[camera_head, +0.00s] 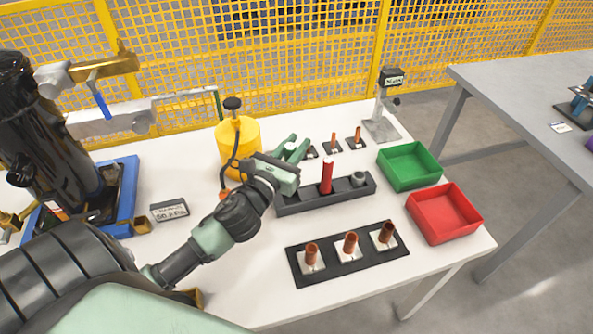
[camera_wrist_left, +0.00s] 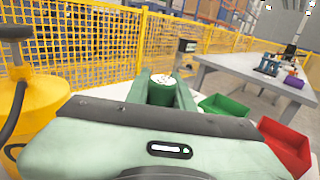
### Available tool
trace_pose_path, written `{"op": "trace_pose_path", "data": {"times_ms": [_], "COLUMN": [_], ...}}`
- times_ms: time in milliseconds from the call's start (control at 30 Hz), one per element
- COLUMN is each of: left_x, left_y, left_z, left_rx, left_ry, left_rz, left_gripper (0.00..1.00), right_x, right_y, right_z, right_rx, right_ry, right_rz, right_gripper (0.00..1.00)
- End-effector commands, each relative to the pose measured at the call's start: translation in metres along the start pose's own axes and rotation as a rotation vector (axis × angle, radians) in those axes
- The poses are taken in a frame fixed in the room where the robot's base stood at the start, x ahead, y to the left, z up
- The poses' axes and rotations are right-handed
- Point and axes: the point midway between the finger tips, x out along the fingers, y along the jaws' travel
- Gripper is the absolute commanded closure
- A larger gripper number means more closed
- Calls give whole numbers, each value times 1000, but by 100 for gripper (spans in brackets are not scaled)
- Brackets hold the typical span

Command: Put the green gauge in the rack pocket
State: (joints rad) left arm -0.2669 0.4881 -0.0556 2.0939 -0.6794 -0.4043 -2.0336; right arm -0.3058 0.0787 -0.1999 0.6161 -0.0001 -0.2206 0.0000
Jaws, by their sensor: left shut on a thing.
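My left gripper (camera_head: 294,148) is shut on the green gauge (camera_wrist_left: 161,90), a green cylinder with a pale top. In the head view the gauge (camera_head: 291,147) shows only as a small pale and green part between the fingers. The dark rack (camera_head: 304,202) lies on the white table. A red gauge (camera_head: 326,176) stands upright in its middle, and a grey round piece (camera_head: 358,178) sits at its right end. The gripper is at the rack's left end, on its far side in the picture. It partly hides that end, so I cannot tell the height of the gauge above it.
A yellow tank (camera_head: 241,133) with a black hose stands just left of the gripper. A green bin (camera_head: 409,166) and a red bin (camera_head: 445,213) are at the right. A black plate (camera_head: 331,268) with copper pieces lies in front. Small copper pieces (camera_head: 334,143) stand behind the rack.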

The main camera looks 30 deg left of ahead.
Motion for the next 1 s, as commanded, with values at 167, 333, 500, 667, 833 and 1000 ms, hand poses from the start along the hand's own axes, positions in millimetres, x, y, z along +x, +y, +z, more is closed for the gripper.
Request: {"op": "trace_pose_path", "data": {"times_ms": [167,333,500,667,833,1000], "left_x": [0,0,0,0,0,0], "left_y": [0,0,0,0,0,0], "left_z": [-28,-44,-67,-69,-69,-72], "left_rx": [0,-2,0,1,2,2], "left_ry": [-2,1,0,-2,-2,-1], "left_rz": [1,1,1,-1,-1,-1], "left_gripper": [100,100,100,100,100,60], "right_x": [10,16,23,23,23,25], "right_y": [2,3,3,3,3,3], "right_z": [-6,-6,-6,-6,-6,-5], "right_rx": [-1,-1,-1,-1,-1,-1], "right_ry": [9,11,11,11,11,11], "right_rz": [2,3,4,4,4,4], "right_gripper": [49,49,49,49,49,49]}}
